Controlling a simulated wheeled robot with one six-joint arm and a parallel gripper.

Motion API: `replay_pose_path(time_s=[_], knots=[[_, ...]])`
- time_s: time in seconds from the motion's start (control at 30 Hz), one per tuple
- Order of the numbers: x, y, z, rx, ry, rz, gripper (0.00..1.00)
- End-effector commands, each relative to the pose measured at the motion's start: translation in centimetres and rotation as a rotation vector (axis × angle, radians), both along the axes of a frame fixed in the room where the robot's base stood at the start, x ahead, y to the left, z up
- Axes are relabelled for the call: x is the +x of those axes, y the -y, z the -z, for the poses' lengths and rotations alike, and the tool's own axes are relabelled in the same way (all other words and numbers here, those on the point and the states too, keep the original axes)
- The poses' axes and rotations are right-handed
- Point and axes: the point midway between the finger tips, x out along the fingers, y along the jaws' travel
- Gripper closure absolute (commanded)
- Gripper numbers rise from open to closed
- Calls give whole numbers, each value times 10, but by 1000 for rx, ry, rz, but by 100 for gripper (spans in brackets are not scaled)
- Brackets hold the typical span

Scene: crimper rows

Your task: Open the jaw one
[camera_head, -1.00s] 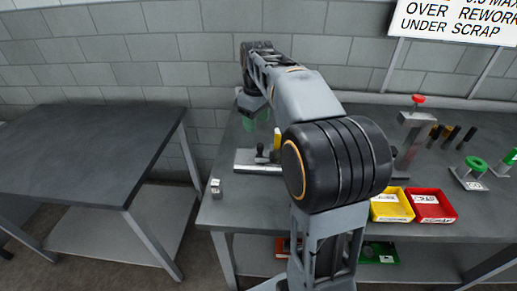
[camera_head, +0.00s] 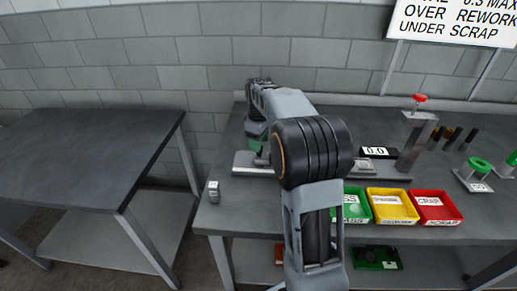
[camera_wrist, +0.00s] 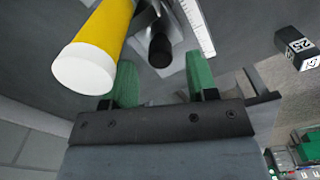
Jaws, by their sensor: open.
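A metal fixture (camera_head: 250,168) lies on the left part of the workbench, partly hidden behind my arm in the head view. In the wrist view a yellow handle with a white end (camera_wrist: 95,45) slants close by the left finger. A black knob (camera_wrist: 160,50) on a grey metal part shows between the fingers, beyond their tips. My gripper (camera_wrist: 163,75) is open, its green fingers apart with nothing visibly held. In the head view it is low over the fixture, mostly hidden by my arm. I cannot tell whether a finger touches the handle.
A small labelled block (camera_head: 214,191) stands near the bench's left front corner. Green (camera_head: 358,218), yellow (camera_head: 393,217) and red (camera_head: 438,218) bins line the front. A display reading 0.0 (camera_head: 377,152) and a red-topped stand (camera_head: 416,145) are behind. Another table (camera_head: 80,150) stands left.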

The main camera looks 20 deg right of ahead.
Motion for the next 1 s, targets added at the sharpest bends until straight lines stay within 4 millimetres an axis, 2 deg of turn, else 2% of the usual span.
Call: replay_pose_path(time_s=[0.1, 0.23, 0.63, 1.0], knots=[[0, 0, 14, 0, -1, 0, 47], [0, 0, 22, 0, 0, 0, 47], [0, 0, 26, -1, 1, 0, 47], [0, 0, 26, 0, 1, 0, 83]])
